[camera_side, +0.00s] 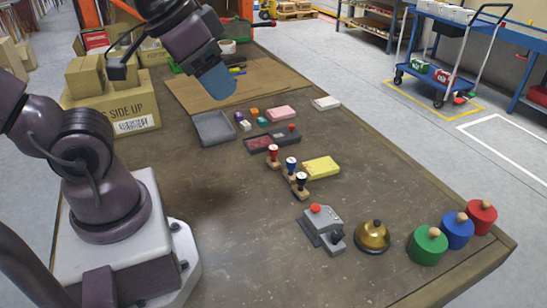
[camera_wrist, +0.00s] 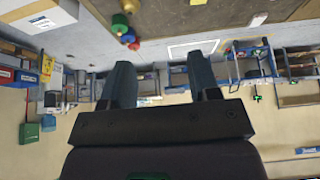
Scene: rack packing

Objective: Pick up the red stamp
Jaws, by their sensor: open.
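The red stamp (camera_side: 273,153) stands upright with a red handle near the middle of the table, first in a short row with a blue stamp (camera_side: 291,165) and a black stamp (camera_side: 301,182). My gripper (camera_side: 219,84) is raised above the back of the table, up and to the left of the red stamp and well apart from it. In the wrist view my gripper (camera_wrist: 160,82) shows two dark fingers spread apart with nothing between them. The stamps are not visible in the wrist view.
Ink pads (camera_side: 259,144), a yellow pad (camera_side: 322,167) and a grey tray (camera_side: 212,129) lie around the stamps. A grey device (camera_side: 322,228), a brass bell (camera_side: 373,238) and knobbed green, blue and red containers (camera_side: 427,246) stand at the front right. Cardboard boxes (camera_side: 112,106) stand at left.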

